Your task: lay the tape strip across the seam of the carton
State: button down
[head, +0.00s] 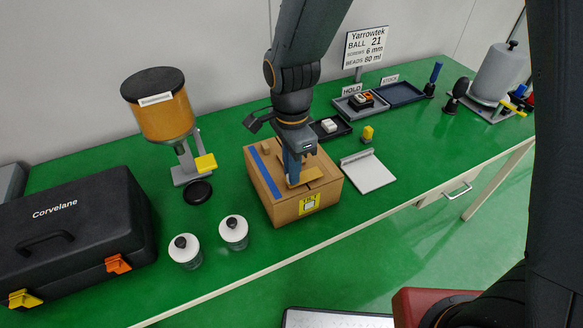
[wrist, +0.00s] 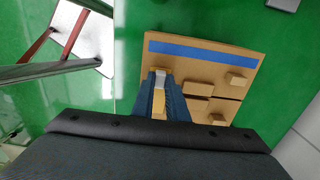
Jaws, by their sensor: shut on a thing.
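The tan carton (head: 283,208) stands on the green bench, and its top fills the middle of the wrist view (wrist: 160,42). A blue strip (head: 265,173) lies flat along one side of its top; it also shows in the wrist view (wrist: 200,52). A dark seam line (wrist: 232,98) runs across the top, apart from the blue strip. My gripper (head: 292,181) points down over the carton top, beside the blue strip. Its blue fingers (wrist: 161,84) are shut on a small tan piece (wrist: 158,103), mostly hidden by the fingers. Whether it touches the carton is unclear.
Small tan blocks (wrist: 198,90) stand on the carton top. Two white-lidded jars (head: 233,232) and a black case (head: 75,235) are at left, with an amber hopper (head: 162,110) behind. A white plate (head: 368,173) lies right of the carton, trays (head: 400,93) farther back.

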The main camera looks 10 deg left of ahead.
jog(key=shift+f, duration=0.5)
jog(key=c, duration=1.7)
grip_release()
jog(key=shift+o, duration=0.2)
jog(key=shift+r+b, duration=1.05)
jog(key=shift+r, duration=2.85)
jog(key=s+d+f+n+b, duration=0.1)
jog(key=d+n, duration=0.4)
jog(key=d, duration=0.7)
jog(key=s+d+f+n+t+b, duration=0.1)
jog(key=d+f+n, duration=0.2)
jog(key=d, duration=0.9)
jog(key=n, duration=0.3)
jog(key=shift+s+d+f+n, duration=0.15)
jog(key=shift+s+f+n, duration=0.1)
jog(key=shift+s+n, duration=0.05)
